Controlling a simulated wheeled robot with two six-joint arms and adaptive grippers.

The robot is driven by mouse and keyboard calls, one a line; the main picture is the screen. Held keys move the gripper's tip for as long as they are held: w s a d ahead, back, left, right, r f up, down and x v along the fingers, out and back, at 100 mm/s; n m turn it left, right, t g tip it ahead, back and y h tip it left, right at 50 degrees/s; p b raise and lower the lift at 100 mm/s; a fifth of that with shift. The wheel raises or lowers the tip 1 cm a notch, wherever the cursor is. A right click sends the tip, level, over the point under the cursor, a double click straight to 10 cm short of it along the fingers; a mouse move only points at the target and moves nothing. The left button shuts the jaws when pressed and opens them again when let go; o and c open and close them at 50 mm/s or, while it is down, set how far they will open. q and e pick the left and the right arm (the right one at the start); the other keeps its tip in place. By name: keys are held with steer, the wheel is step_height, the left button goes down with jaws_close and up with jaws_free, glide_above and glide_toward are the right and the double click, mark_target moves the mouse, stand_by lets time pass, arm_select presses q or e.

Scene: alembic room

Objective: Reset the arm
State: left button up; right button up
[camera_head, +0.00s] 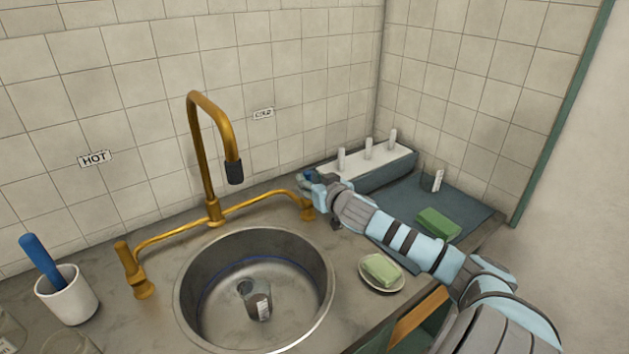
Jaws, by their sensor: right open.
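My right arm comes in from the lower right. My right gripper (309,184) is open at the brass handle (307,207) on the faucet's right side; I cannot tell whether it touches the handle. The gold faucet (205,150) arches above the round metal sink (325,262). A labelled glass (257,303) stands or leans in the sink bowl. My left gripper is not in view.
Behind and beside my arm are a white rack with pegs (372,160), a dark mat (470,208), a small glass (428,182) and a green sponge (438,223). Soap on a dish (382,271) sits close below the arm. A white cup (67,296) stands left.

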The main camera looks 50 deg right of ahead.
steer(key=v, duration=0.3)
steer(key=shift+s, duration=0.15)
steer(key=shift+s+a+r, duration=0.1)
steer(key=shift+s+a, duration=0.05)
steer(key=shift+a, duration=0.05)
